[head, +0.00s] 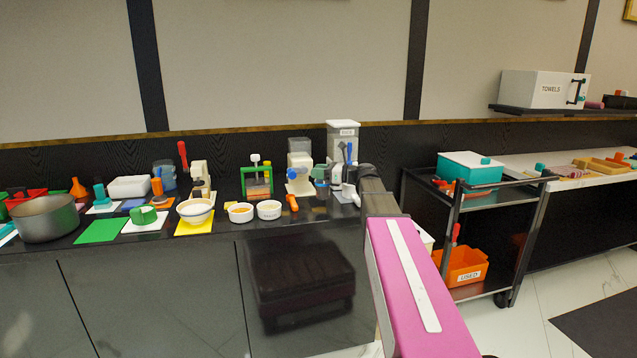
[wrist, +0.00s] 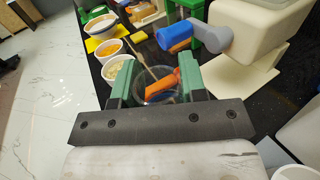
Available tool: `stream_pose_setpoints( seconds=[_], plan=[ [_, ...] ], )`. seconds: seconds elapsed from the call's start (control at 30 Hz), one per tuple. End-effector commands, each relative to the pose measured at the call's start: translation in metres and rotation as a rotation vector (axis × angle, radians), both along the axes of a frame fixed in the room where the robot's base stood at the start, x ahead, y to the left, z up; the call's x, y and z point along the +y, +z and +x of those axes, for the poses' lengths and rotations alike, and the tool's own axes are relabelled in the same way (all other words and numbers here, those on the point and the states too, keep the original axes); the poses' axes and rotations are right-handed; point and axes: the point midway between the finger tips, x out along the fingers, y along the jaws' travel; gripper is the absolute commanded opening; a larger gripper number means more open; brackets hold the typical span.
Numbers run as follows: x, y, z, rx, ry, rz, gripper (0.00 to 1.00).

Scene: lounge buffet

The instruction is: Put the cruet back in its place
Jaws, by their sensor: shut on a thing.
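My gripper (wrist: 155,76) is shut, its two green fingers on either side of a clear round vessel, which seems to be the cruet (wrist: 146,76). An orange piece (wrist: 161,86) shows between the fingers, at or behind the clear wall; I cannot tell if it belongs to the vessel. The lower part of the vessel is hidden by the gripper's dark plate.
A cream machine (wrist: 258,35) with a grey and blue handle (wrist: 190,36) stands close on the right. Several bowls, including a white one (wrist: 118,71), line the counter's front edge. A black cart (head: 452,220) with a teal box (head: 470,170) stands at the right.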

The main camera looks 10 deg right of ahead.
Motion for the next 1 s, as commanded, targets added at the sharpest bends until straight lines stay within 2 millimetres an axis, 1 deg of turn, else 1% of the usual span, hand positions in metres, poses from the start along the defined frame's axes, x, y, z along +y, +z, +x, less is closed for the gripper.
stream_pose_setpoints(
  seconds=[0.2,0.3,0.67,0.7,0.77,1.0],
  plan=[
    [0.0,-0.027,0.0,0.002,0.0,0.001,0.0],
    [0.0,-0.036,0.0,0.001,0.0,0.0,0.0],
    [0.001,-0.039,0.0,0.001,0.0,0.0,0.0],
    [0.001,-0.04,0.0,0.0,0.0,0.0,0.45],
    [0.001,-0.04,0.0,0.0,0.0,0.0,0.64],
    [0.001,-0.039,0.0,0.0,0.0,0.0,0.64]
  ],
)
